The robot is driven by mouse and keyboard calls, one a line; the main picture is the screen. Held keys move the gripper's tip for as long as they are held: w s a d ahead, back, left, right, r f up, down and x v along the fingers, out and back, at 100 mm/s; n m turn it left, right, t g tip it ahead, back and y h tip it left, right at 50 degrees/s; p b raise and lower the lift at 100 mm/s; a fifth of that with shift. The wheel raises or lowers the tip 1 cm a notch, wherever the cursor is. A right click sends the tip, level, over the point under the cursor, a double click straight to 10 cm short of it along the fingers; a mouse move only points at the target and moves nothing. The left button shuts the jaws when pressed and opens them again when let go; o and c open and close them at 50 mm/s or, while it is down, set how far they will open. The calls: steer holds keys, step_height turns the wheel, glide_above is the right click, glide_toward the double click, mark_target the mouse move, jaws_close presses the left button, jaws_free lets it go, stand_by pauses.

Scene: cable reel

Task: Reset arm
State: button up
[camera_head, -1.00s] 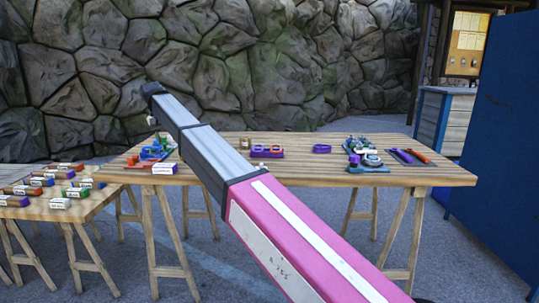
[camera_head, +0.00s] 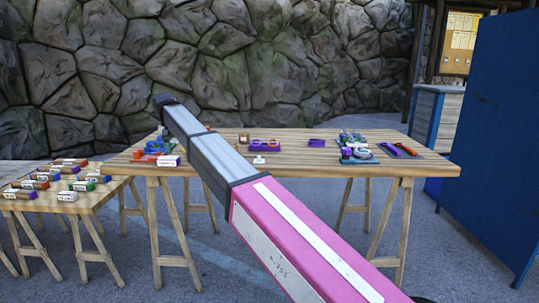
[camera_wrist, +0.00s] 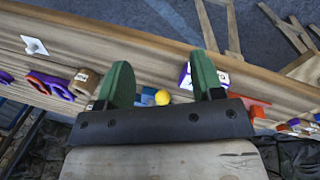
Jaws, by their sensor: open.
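My gripper (camera_wrist: 162,80) shows in the wrist view with its two green fingers wide apart and nothing between them. It hangs over the wooden table (camera_wrist: 140,55), apart from the things there. In the head view my pink and grey arm reaches up and left across the table (camera_head: 300,172); the gripper itself cannot be made out there.
The table bears a purple and white box (camera_wrist: 185,76), a brown cylinder (camera_wrist: 84,82), a white piece with a knob (camera_wrist: 34,46) and a grey-blue tray (camera_head: 360,160). A lower side table (camera_head: 92,203) holds several labelled blocks. A blue panel (camera_head: 500,130) stands right; a stone wall behind.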

steer(key=s+d+f+m, duration=0.1)
steer(key=d+f, duration=1.1)
steer(key=d, duration=0.3)
steer(key=s+d+f+m, duration=0.1)
steer(key=d+f, duration=1.1)
steer(key=d, duration=0.3)
steer(key=s+d+f+m+y, duration=0.1)
steer(key=s+d+f, duration=0.7)
steer(key=d, duration=0.5)
steer(key=s+d+f+m, duration=0.1)
steer(key=s+d+f, duration=0.8)
steer(key=s+d, duration=0.2)
steer(key=shift+d+g+y, duration=0.4)
steer(key=shift+d, duration=0.6)
